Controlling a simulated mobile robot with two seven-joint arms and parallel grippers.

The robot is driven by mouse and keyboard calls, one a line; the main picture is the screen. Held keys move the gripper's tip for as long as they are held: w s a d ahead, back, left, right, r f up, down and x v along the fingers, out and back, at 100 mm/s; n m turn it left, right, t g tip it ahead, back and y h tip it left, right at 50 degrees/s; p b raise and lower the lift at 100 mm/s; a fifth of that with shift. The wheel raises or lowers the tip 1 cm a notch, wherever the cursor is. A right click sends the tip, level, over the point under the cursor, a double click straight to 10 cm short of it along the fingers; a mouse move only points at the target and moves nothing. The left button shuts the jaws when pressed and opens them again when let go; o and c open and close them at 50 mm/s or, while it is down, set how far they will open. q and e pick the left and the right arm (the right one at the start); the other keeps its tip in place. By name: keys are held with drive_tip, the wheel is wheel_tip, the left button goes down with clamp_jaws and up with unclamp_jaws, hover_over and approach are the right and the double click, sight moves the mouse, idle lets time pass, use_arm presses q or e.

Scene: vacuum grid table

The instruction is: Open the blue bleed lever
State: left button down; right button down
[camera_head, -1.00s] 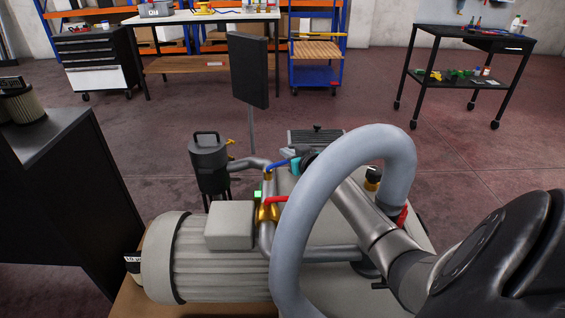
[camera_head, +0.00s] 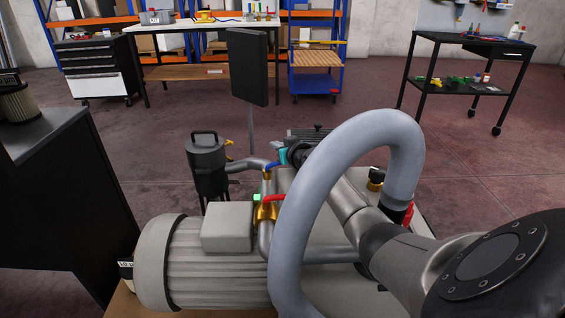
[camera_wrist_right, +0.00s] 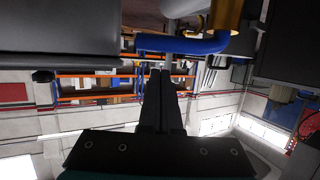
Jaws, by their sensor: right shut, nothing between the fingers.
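The blue bleed lever (camera_head: 271,165) is on the pipework behind the motor in the head view, its far end close to my right gripper (camera_head: 282,156). In the right wrist view the blue lever (camera_wrist_right: 186,43) runs sideways from a brass valve body (camera_wrist_right: 225,14). My right gripper (camera_wrist_right: 160,72) is shut and empty there, with its fingertips just beside the lever. I cannot tell whether they touch it. My left gripper is not in view.
A red lever (camera_head: 273,197) sits on a brass valve nearer the motor (camera_head: 200,262). A thick grey hose (camera_head: 290,220) arches in front of my right arm. A black canister (camera_head: 207,165) stands left of the pipework. A dark cabinet (camera_head: 60,200) is at left.

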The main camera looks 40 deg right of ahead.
drive_tip(key=shift+s+a+f, duration=0.2)
drive_tip(key=shift+s+f, duration=0.35)
drive_tip(key=shift+s, duration=0.3)
drive_tip(key=shift+s+a+f, duration=0.2)
drive_tip(key=shift+s+f, duration=0.35)
drive_tip(key=shift+s, duration=0.25)
drive_tip(key=shift+s, duration=0.15)
